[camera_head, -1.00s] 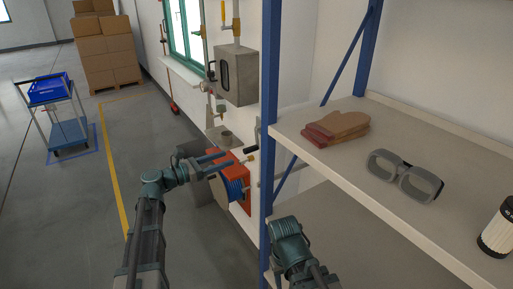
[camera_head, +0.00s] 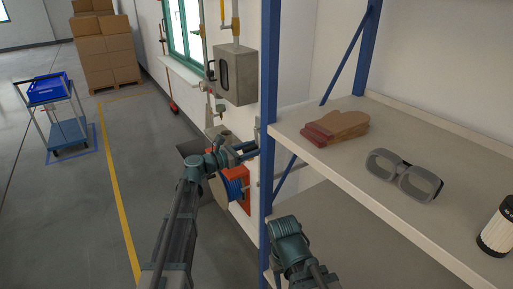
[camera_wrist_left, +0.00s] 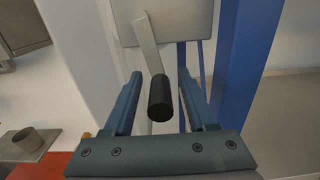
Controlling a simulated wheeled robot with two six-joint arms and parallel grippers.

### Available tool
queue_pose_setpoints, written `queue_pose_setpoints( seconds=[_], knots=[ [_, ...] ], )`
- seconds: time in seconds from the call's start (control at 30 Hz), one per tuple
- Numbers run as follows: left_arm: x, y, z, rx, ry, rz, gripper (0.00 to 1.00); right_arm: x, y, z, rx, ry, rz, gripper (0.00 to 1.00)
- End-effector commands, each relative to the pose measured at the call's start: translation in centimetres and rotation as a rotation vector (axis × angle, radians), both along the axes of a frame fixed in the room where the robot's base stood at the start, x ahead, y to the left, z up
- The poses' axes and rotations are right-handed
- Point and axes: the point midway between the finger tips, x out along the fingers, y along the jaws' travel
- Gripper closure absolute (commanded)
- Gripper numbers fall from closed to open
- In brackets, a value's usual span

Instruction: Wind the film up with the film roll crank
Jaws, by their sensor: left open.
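The crank shows in the left wrist view as a flat metal arm (camera_wrist_left: 147,43) with a black cylindrical grip (camera_wrist_left: 160,98). My left gripper (camera_wrist_left: 160,78) is open, with one finger on each side of the black grip; I cannot tell whether either finger touches it. In the head view my left gripper (camera_head: 246,150) is at the wall, above an orange box (camera_head: 241,204) with a blue reel (camera_head: 234,184), and the crank is hidden behind it. My right arm is at the bottom centre; its gripper is not in view.
A blue rack post (camera_head: 267,110) stands close to the right of my left gripper. The rack shelf (camera_head: 300,145) holds gloves (camera_head: 337,127), goggles (camera_head: 405,175) and a white canister (camera_head: 497,230). A grey wall box (camera_head: 237,75) is above.

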Motion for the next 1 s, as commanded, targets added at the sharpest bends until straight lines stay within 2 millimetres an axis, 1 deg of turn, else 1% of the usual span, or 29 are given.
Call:
queue_pose_setpoints(
  seconds=[0.1, 0.37, 0.4, 0.57, 0.7, 0.73, 1.0],
  knots=[
    [0.31, -0.46, 0.00, 0.000, 0.000, -0.001, 0.43, 0.00, 0.00, 0.00, 0.000, 0.000, 0.000, 0.50],
    [0.34, -0.53, 0.00, 0.000, 0.000, 0.000, 0.43, 0.00, 0.00, 0.00, 0.000, 0.000, 0.000, 0.50],
    [0.34, -0.53, 0.00, 0.000, 0.000, 0.000, 0.45, 0.00, 0.00, 0.00, 0.000, 0.000, 0.000, 0.50],
    [0.32, -0.51, 0.00, 0.000, 0.000, 0.000, 0.74, 0.00, 0.00, 0.00, 0.000, 0.000, 0.000, 0.50],
    [0.33, -0.50, 0.00, 0.000, 0.000, 0.000, 0.99, 0.00, 0.00, 0.00, 0.000, 0.000, 0.000, 0.50],
    [0.33, -0.50, 0.00, 0.000, 0.000, 0.000, 1.00, 0.00, 0.00, 0.00, 0.000, 0.000, 0.000, 0.50],
    [0.32, -0.49, 0.00, 0.000, 0.000, 0.000, 1.00, 0.00, 0.00, 0.00, 0.000, 0.000, 0.000, 0.50]
  ],
)
